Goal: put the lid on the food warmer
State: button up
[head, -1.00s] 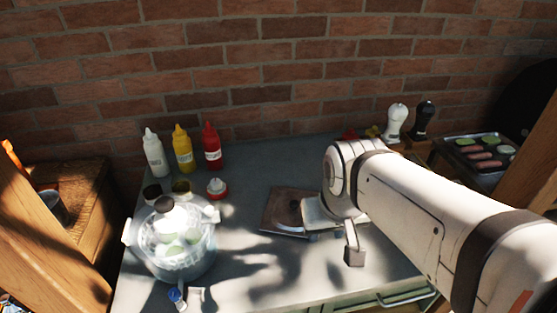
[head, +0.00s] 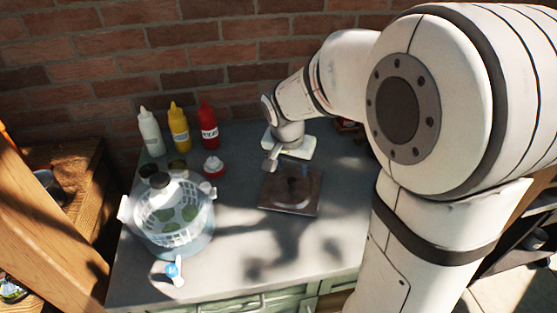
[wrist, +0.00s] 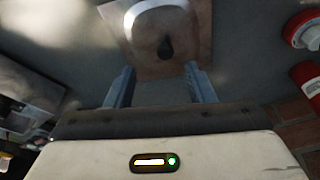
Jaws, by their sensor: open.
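The lid (head: 290,190) is a square dark metal plate with a raised rounded middle and a dark knob. It lies on the grey table, and in the wrist view the lid (wrist: 172,20) shows beyond the fingertips. The food warmer cannot be made out now; my arm covers the right side of the head view.
A clear pot with a white basket (head: 172,216) stands at the left. White (head: 151,133), yellow (head: 179,130) and red (head: 209,129) bottles stand near the brick wall. A red and white container (head: 213,167) stands left of the lid. The table in front of the lid is clear.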

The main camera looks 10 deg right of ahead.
aim_at(292, 180)
jog(key=x, duration=0.4)
jog(key=w+p+x, duration=0.1)
jog(key=x, duration=0.3)
jog(key=shift+w+f, duration=0.1)
jog(key=shift+w, duration=0.15)
grip_shut()
